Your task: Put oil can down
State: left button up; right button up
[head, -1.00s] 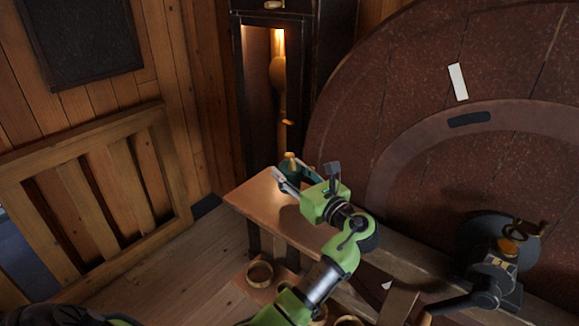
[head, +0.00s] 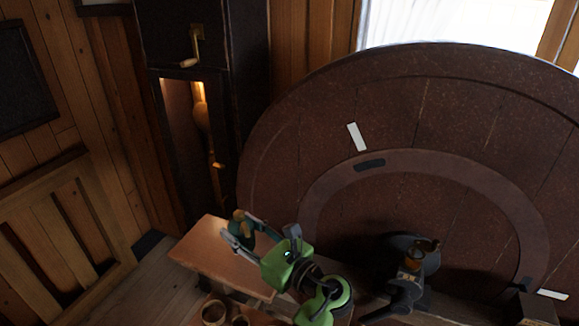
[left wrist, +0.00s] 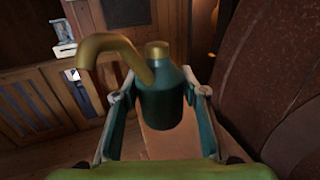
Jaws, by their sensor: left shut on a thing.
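The oil can (left wrist: 162,92) has a dark teal body, a brass cap and a curved brass spout. In the left wrist view it sits upright between the two fingers of my left gripper (left wrist: 160,105), which is shut on it. In the head view the oil can (head: 238,232) is small and partly hidden by my left gripper (head: 240,236). It is over the wooden bench top (head: 203,256), near its far edge. I cannot tell whether its base touches the wood. My right gripper is not clearly visible.
A large dark disc (head: 270,150) stands close behind and right of the bench. A dark tool with a brass knob (head: 411,263) is to the right. A wooden ring (head: 214,312) lies lower down. The bench top's left part is bare. A slatted wooden gate (head: 60,240) is at left.

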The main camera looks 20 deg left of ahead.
pick_arm(q)
jog(key=s+a+f+m+t+h+b, duration=0.2)
jog(key=s+f+m+t+h+b, duration=0.35)
jog(key=f+b, duration=0.35)
jog(key=s+d+f+m+t+h+b, duration=0.5)
jog(key=s+d+f+m+h, duration=0.1)
jog(key=s+d+m+h, duration=0.2)
jog(key=s+d+h, duration=0.1)
jog(key=d+h, duration=0.1)
jog(key=h, duration=0.1)
jog(key=shift+s+d, duration=0.4)
jog(key=shift+d+t, duration=0.1)
jog(key=shift+t, duration=0.15)
jog(key=shift+f, duration=0.1)
